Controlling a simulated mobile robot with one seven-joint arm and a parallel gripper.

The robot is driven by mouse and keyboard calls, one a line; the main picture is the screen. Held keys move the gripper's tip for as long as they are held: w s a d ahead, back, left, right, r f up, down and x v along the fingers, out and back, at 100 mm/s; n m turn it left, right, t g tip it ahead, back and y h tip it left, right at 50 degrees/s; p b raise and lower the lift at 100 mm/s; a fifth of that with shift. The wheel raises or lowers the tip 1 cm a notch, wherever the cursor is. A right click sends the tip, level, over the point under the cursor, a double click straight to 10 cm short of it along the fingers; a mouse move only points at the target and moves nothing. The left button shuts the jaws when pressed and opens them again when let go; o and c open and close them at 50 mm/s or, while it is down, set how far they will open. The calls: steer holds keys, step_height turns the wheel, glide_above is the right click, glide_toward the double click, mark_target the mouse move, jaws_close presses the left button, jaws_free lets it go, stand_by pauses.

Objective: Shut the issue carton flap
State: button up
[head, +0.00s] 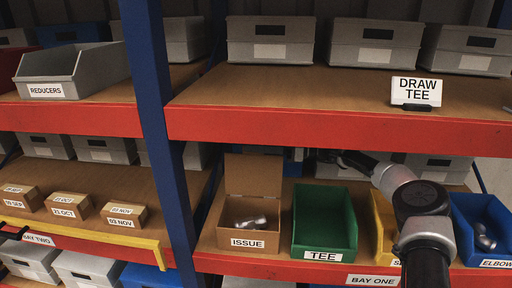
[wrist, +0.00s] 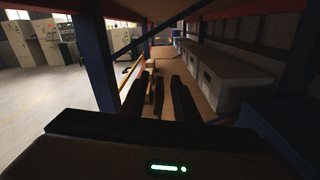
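The issue carton (head: 249,240), a brown cardboard box labelled ISSUE, stands on the middle shelf. Its flap (head: 253,174) is upright at the back, so the carton is open. A grey metal fitting (head: 250,222) lies inside. My gripper (head: 328,156) is in the head view right of the flap, above the back of the green bin and apart from the flap. It points left, and its fingers are small and dark there. In the wrist view my gripper (wrist: 160,85) has its two fingers apart with nothing clearly held. I cannot identify the carton for certain in the wrist view.
The green TEE bin (head: 324,222) stands just right of the carton. A yellow bin (head: 383,222) and a blue ELBOW bin (head: 483,228) are further right. A blue post (head: 165,140) stands left. The upper shelf's red beam (head: 330,128) runs above. Grey bins line the back.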

steer(key=shift+c, duration=0.3)
jaws_close()
steer(key=shift+s, duration=0.1)
